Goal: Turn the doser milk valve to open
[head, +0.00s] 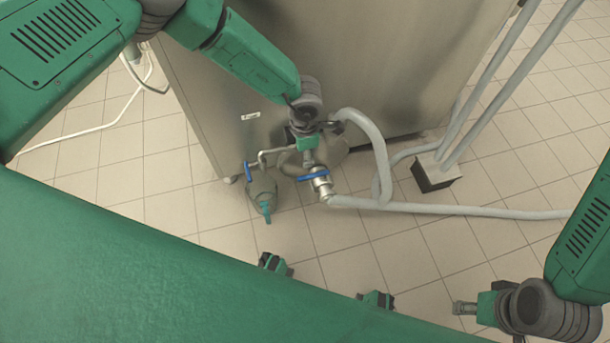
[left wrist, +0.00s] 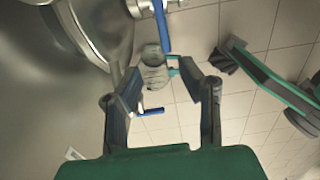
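Two blue-handled valves are in view, and I cannot tell for certain which is the doser milk valve. The larger blue handle (head: 314,176) lies across a metal pipe joint and appears at the top of the left wrist view (left wrist: 161,28). The smaller blue handle (head: 248,172) is on a thin bent pipe by a grey jug (head: 262,190); in the left wrist view it shows between the fingers (left wrist: 150,112). My left gripper (left wrist: 162,70) is open, with nothing held. In the head view it is just above the larger handle. My right gripper (head: 466,308) is at lower right, away from both valves; its fingers are unclear.
A large steel machine (head: 370,60) stands behind the valves. A grey hose (head: 450,209) runs right across the tiled floor from the pipe joint. A post with a dark foot (head: 434,174) stands to the right.

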